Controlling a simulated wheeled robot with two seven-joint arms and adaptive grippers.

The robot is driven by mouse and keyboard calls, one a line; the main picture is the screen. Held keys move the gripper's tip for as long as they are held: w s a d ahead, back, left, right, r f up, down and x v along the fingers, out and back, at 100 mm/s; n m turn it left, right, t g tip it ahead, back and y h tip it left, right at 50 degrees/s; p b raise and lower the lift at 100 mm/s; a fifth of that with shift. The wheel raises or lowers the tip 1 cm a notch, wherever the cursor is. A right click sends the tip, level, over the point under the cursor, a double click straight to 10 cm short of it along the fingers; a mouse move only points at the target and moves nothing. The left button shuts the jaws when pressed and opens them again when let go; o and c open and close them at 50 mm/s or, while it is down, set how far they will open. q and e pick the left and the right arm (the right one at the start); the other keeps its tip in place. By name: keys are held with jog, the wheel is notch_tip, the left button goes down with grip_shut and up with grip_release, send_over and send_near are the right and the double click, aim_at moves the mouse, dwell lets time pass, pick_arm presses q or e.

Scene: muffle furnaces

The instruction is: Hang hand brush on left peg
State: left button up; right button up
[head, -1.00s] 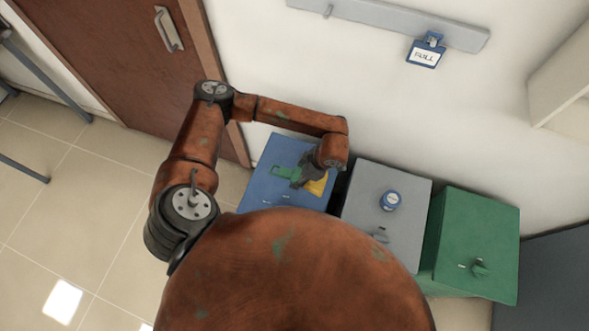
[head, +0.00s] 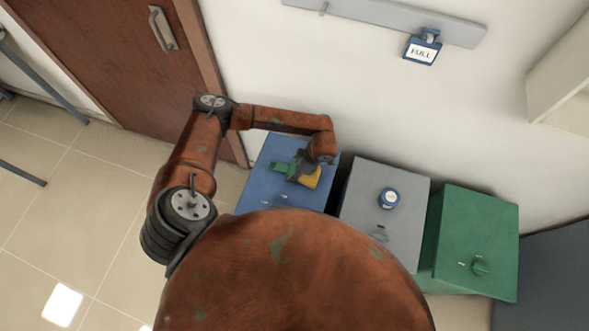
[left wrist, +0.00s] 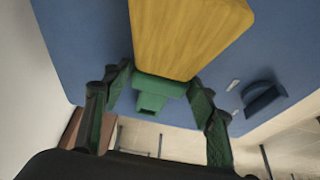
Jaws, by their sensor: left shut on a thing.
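The hand brush has a green handle (head: 279,168) and a yellow bristle block (head: 313,179). It is over the blue box's top; I cannot tell whether it touches it. My left gripper (head: 298,172) is shut on the brush, its fingers on both sides of the green part (left wrist: 158,88) in the left wrist view. The yellow part (left wrist: 185,35) sticks out beyond the fingers. The left peg (head: 323,9) is on the grey wall rail (head: 385,18), bare, near the top edge. My right gripper is not in view.
A blue "FULL" tag (head: 422,50) hangs on the rail's other peg. A grey box (head: 370,225) with a small blue-and-white jar (head: 389,198) and a green box (head: 480,230) stand right of the blue box (head: 258,190). A brown door (head: 110,50) is at left.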

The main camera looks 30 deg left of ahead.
pick_arm(q)
jog(key=shift+f, duration=0.2)
jog(key=o, duration=1.2)
jog(key=v, duration=0.8)
jog(key=shift+f, duration=0.1)
